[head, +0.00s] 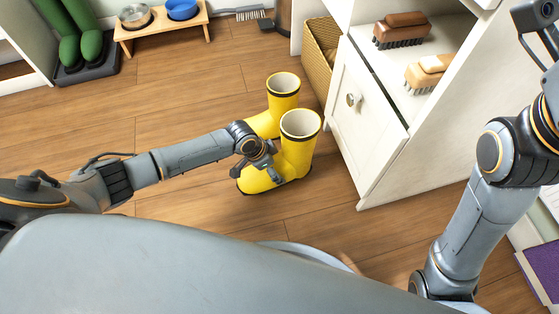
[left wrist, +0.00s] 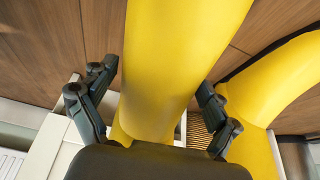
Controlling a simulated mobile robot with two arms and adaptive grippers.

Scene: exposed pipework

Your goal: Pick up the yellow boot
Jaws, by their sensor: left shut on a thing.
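Two yellow boots stand side by side on the wooden floor beside the white cabinet. My left gripper (head: 262,166) is at the nearer yellow boot (head: 299,140), low on its front by the foot. In the left wrist view, the fingers of my left gripper (left wrist: 157,90) lie on both sides of a yellow boot (left wrist: 175,50) and are shut on it. The farther yellow boot (head: 283,98) stands just behind, partly hidden by the nearer one. Another yellow boot part (left wrist: 275,85) shows at the right of the wrist view. My right gripper is not in view.
The white cabinet (head: 375,120) holds brushes (head: 402,29) and stands close to the boots' right. A wicker basket (head: 319,55) is behind them. Green boots (head: 78,40) stand on a dark tray at the upper left, near a wooden bowl stand (head: 160,25). Open floor lies left of the boots.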

